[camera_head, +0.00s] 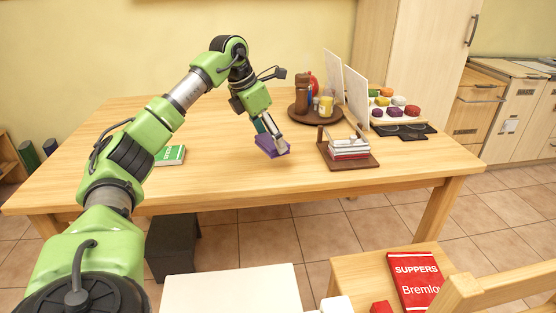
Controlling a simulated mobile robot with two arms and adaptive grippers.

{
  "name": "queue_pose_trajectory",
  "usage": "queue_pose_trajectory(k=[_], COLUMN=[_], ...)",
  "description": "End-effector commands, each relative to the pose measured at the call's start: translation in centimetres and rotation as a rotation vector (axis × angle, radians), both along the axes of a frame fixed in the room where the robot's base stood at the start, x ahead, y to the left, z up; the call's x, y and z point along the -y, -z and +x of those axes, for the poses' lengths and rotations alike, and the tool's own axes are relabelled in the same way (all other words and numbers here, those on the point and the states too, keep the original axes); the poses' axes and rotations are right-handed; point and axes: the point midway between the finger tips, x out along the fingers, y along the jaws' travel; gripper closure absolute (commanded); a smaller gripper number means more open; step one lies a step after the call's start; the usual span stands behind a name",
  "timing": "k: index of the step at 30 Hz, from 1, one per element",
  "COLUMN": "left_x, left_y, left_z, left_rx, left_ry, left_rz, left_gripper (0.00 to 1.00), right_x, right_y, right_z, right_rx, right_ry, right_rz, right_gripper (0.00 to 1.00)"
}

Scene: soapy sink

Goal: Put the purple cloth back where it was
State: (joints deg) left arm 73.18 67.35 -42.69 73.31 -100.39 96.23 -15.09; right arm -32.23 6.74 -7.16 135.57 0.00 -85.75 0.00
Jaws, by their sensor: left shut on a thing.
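The purple cloth (266,146) is a small folded bundle over the middle of the wooden table, near its front half. My left gripper (278,146) reaches down from above and is shut on the cloth. Part of the cloth is hidden behind the fingers. I cannot tell whether the cloth touches the tabletop or hangs just above it. My right gripper does not show.
A wooden holder (364,162) with a stack of items stands right of the cloth. A round tray (301,113) with jars is behind. A green book (172,155) lies to the left. Bare tabletop (225,172) surrounds the cloth in front.

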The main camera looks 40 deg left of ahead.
Motion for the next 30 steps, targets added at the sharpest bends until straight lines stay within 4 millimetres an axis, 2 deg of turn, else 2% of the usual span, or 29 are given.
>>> queue_pose_trajectory(k=[3,10,16,26,27,29,30], left_x=[0.9,1.8,1.7,1.7,1.7,1.7,1.7], left_y=[1.5,2.8,5.6,5.8,5.9,5.8,5.8], left_z=[0.7,1.4,1.3,1.3,1.3,1.3,1.3], left_rx=[0.001,0.0,-0.001,0.001,0.001,0.001,0.001], left_ry=[0.001,0.002,0.001,0.001,0.0,0.0,0.0], left_rz=[0.0,0.0,0.002,0.0,0.0,0.0,0.0], left_gripper=[0.55,0.55,0.55,0.55,0.29,0.15,0.15], right_x=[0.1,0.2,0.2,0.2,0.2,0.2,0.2], right_y=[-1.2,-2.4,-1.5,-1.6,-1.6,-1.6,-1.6], right_z=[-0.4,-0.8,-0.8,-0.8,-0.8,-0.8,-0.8], right_rx=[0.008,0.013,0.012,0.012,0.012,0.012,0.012], right_ry=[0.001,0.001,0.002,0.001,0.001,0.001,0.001], right_rz=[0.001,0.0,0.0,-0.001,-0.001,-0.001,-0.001], right_gripper=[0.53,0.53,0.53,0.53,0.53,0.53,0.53])
